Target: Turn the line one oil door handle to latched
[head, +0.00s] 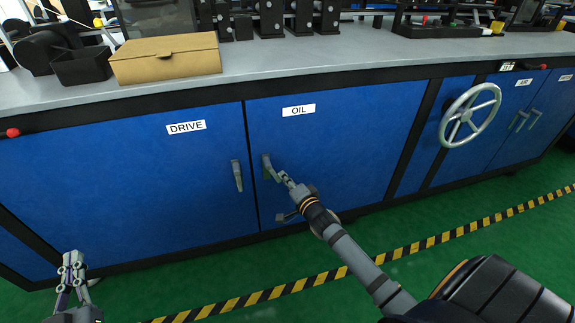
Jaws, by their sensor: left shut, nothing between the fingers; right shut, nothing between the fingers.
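The blue oil door (345,145) carries a white OIL label (298,110) and looks closed in its frame. Its grey handle (267,165) is near the door's left edge and looks tilted a little from upright. My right gripper (283,178) is shut with nothing held, its fingertips at the lower end of the handle. I cannot tell whether they touch it, and they partly cover that end. My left gripper (72,260) is shut and empty at the lower left, away from the handle.
The drive door (120,190) with its own handle (237,175) is just left. A handwheel (470,115) sticks out at the right. A cardboard box (165,60) lies on the grey worktop (300,60). The green floor with a striped line (290,289) is clear.

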